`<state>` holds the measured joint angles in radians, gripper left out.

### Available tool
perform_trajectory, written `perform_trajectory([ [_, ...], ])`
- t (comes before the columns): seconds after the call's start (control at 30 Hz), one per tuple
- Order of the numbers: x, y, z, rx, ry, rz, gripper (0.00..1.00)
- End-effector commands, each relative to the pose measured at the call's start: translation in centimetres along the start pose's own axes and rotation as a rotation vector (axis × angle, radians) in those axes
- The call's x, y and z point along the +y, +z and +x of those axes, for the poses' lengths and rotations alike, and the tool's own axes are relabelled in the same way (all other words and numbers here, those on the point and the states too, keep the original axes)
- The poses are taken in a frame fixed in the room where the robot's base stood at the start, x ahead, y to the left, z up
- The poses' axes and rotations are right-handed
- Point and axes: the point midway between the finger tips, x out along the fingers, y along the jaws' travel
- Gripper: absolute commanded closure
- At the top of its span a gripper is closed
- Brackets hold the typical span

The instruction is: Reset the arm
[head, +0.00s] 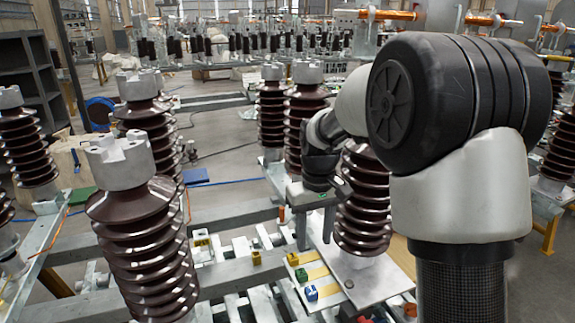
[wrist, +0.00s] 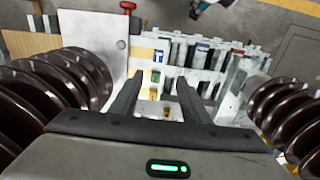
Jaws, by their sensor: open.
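My arm comes in from the right of the head view and bends down to my gripper (head: 315,228), which points downward between the brown ribbed insulators. In the wrist view my gripper (wrist: 160,100) shows two dark fingers spread apart with nothing between them. Beyond the fingertips, small yellow, green (wrist: 156,76) and blue blocks sit on a pale plate. In the head view the green block (head: 301,275) and the blue block (head: 311,293) lie on the plate below my gripper.
A brown insulator (head: 362,215) stands close to the right of my gripper, and another (head: 147,250) stands at the left foreground. The wrist view shows ribbed insulators (wrist: 75,80) on both sides. Metal beams (head: 225,280) run below. A grey shelf (head: 30,85) stands far left.

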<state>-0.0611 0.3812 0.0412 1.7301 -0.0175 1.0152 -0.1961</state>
Motion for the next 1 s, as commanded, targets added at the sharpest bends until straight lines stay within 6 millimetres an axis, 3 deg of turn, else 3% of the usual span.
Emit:
perform_trajectory([
  [0.2,-0.1,5.9,-9.3,0.131,0.035,0.078,0.58],
  [0.4,-0.9,13.7,-15.5,0.273,0.061,0.172,0.58],
  [0.6,-2.0,20.3,-17.8,0.398,0.073,0.251,0.58],
  [0.7,-2.4,22.3,-17.9,0.441,0.075,0.278,0.58],
  [1.0,-2.7,23.8,-17.6,0.472,0.074,0.300,0.58],
])
